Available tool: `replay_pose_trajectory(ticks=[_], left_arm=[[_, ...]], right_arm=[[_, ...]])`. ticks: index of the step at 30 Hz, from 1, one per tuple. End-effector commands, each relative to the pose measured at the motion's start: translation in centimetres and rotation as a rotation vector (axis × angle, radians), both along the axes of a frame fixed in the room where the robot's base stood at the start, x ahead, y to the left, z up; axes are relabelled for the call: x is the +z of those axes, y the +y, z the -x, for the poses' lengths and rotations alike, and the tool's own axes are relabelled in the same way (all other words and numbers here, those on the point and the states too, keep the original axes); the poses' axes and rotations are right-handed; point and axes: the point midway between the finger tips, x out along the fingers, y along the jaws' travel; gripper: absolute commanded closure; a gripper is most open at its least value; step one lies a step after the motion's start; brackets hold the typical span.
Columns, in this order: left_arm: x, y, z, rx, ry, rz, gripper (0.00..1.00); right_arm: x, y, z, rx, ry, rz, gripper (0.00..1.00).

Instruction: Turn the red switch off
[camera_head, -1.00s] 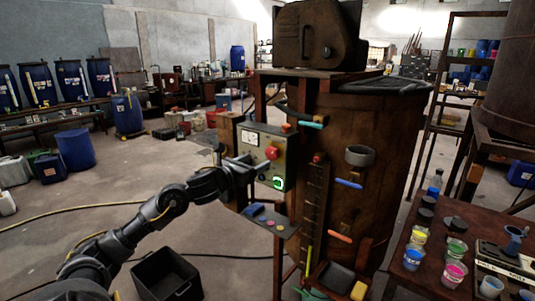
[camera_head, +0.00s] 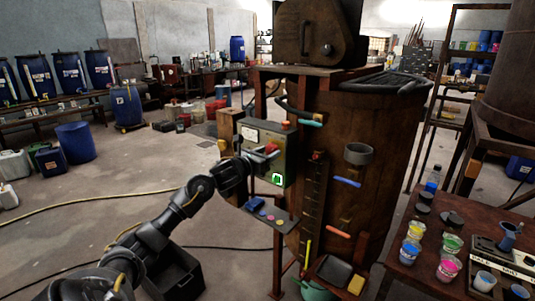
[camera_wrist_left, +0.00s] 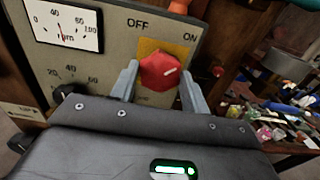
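The red switch (camera_wrist_left: 160,71) is a round knob on a yellow plate of the grey control box (camera_head: 262,135). Its white mark points up and right, towards the ON label (camera_wrist_left: 190,37); the OFF label (camera_wrist_left: 138,23) is at upper left. In the head view the switch (camera_head: 271,148) is partly hidden by my left gripper (camera_head: 262,155). My left gripper is at the box face, its two fingers apart on either side of the knob. A small gap shows at the left finger; I cannot tell if the right one touches. My right gripper is not in view.
A small shelf (camera_head: 270,215) with coloured buttons is below the box. The brown vat (camera_head: 385,130) stands to the right, with coloured handles. A dial gauge (camera_wrist_left: 62,24) is left of the switch. A black bin (camera_head: 178,277) is on the floor beneath my arm.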

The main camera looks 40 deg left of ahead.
Motion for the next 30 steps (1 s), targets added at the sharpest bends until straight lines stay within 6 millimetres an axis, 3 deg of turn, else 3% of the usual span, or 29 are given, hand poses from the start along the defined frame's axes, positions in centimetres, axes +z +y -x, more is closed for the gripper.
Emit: replay_pose_trajectory(ticks=[1,5,17,30], left_arm=[[0.0,0.0,0.0,0.000,0.000,0.000,0.61],[0.0,0.0,0.0,0.000,0.000,0.000,0.78],[-0.1,0.0,0.0,0.000,-0.001,0.081,0.78],[-0.1,0.0,0.0,0.002,-0.009,0.453,0.78]], right_arm=[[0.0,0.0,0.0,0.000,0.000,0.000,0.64],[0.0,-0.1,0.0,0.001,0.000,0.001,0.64],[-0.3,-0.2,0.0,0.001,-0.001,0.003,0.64],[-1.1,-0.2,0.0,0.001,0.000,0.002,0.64]])
